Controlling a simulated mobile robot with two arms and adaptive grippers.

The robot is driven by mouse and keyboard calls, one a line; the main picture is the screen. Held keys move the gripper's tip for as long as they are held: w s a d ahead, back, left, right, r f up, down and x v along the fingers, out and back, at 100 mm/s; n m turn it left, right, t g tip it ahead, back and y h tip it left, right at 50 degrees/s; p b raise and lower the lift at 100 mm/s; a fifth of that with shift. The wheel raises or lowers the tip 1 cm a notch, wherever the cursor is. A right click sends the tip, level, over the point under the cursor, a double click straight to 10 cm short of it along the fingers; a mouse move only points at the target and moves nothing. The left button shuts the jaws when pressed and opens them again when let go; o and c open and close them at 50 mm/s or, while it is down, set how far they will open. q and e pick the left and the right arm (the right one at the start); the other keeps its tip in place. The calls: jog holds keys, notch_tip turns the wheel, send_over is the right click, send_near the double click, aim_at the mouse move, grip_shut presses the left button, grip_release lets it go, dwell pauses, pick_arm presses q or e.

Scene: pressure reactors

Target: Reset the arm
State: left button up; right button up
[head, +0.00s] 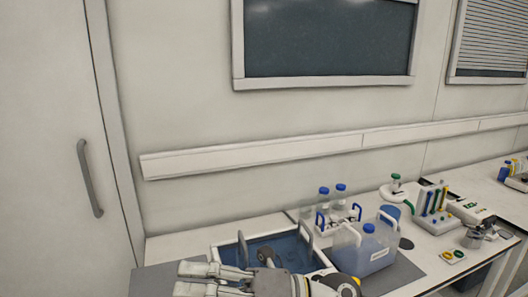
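One gripper (183,279) of mine shows at the bottom of the head view. Its arm comes in from the bottom, right of the gripper, so I take it as my right. Its two pale fingers point left and stand apart, with nothing seen between them. The gripper is in front of the sink at the near edge of the bench, and its lower part is cut off by the frame. My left gripper is not in view.
A blue sink basin (290,248) lies behind the gripper. Right of it stand a clear container with a blue cap (377,258) and blue-capped bottles (340,196) in a rack. Lab devices (440,208) stand further right. A door (60,150) is at the left.

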jog(key=w+d+r+m+t+h, duration=0.2)
jog(key=w+d+m+t, duration=0.25)
jog(key=m+t, duration=0.55)
jog(key=w+d+r+m+t+h, duration=0.1)
jog(key=w+d+m+t, duration=0.4)
jog(key=m+t, duration=0.45)
jog(key=d+f+m+g+h, duration=0.1)
jog(key=d+f+m+h, duration=1.4)
jog(key=f, duration=0.2)
jog(key=s+d+f+m+g+h, duration=0.1)
jog(key=s+d+f+m+g, duration=0.15)
jog(key=s+f, duration=0.35)
jog(key=s+d+f+m+g+h, duration=0.1)
jog(key=s+d+f+g, duration=0.25)
jog(key=f, duration=0.35)
jog(key=s+f+m+g, duration=0.1)
jog(key=s+f+g, duration=0.3)
jog(key=s, duration=0.3)
jog(key=s+f+g, duration=0.4)
jog(key=s+f, duration=0.1)
jog(key=s, duration=0.3)
notch_tip(320, 180, down, 24)
jog(key=s, duration=0.1)
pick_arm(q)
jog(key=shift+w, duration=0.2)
pick_arm(e)
jog(key=s+d+f+g, duration=0.2)
jog(key=s+d+f, duration=0.1)
jog(key=s+f, duration=1.4)
jog(key=shift+d, duration=0.15)
